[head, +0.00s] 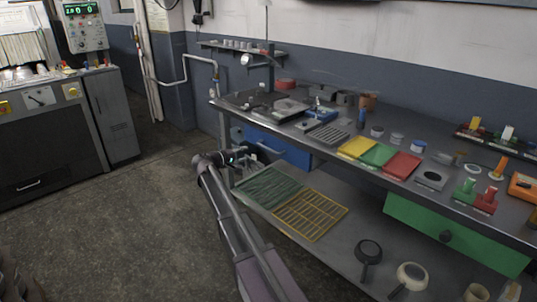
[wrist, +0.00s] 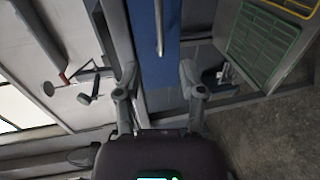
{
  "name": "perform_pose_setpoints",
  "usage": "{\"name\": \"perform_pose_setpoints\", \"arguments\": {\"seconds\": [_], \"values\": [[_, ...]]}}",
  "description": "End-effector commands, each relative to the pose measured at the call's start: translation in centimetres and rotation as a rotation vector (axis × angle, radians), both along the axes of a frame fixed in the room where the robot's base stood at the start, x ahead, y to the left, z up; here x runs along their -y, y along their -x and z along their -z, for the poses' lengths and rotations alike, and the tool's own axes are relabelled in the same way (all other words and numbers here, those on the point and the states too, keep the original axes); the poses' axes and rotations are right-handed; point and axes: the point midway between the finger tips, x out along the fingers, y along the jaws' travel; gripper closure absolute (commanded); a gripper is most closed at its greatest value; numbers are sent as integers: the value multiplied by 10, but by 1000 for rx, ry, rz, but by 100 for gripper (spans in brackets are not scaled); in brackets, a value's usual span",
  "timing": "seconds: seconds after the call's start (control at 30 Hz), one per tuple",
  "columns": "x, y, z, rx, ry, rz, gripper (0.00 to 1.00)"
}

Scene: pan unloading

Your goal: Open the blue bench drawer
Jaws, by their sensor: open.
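The blue drawer (head: 294,153) hangs under the left part of the metal bench. Its front appears closed in the head view, with a pale bar handle (head: 269,147) on it. In the wrist view the blue drawer front (wrist: 173,55) is ahead of my gripper, and the metal handle (wrist: 160,28) runs up the picture, in line with the gap between the fingers. My gripper (wrist: 159,76) is open and empty, its fingers either side of that gap. In the head view my gripper (head: 243,155) is just left of the handle, and contact cannot be told.
The bench top (head: 325,157) carries trays, tools and small parts. A lower shelf (head: 345,262) holds a green rack (head: 268,187), a yellow rack (head: 310,216) and pans. A green drawer (head: 445,237) is at the right. The floor at the left is clear.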

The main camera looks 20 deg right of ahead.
Motion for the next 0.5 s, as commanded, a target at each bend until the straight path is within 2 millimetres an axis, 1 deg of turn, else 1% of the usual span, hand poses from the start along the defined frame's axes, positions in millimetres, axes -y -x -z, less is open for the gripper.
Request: {"name": "perform_pose_setpoints", "arguments": {"seconds": [0.37,0.5], "values": [[0,0,0,0,2,-1,49],[4,-2,1,0,1,0,49]]}}
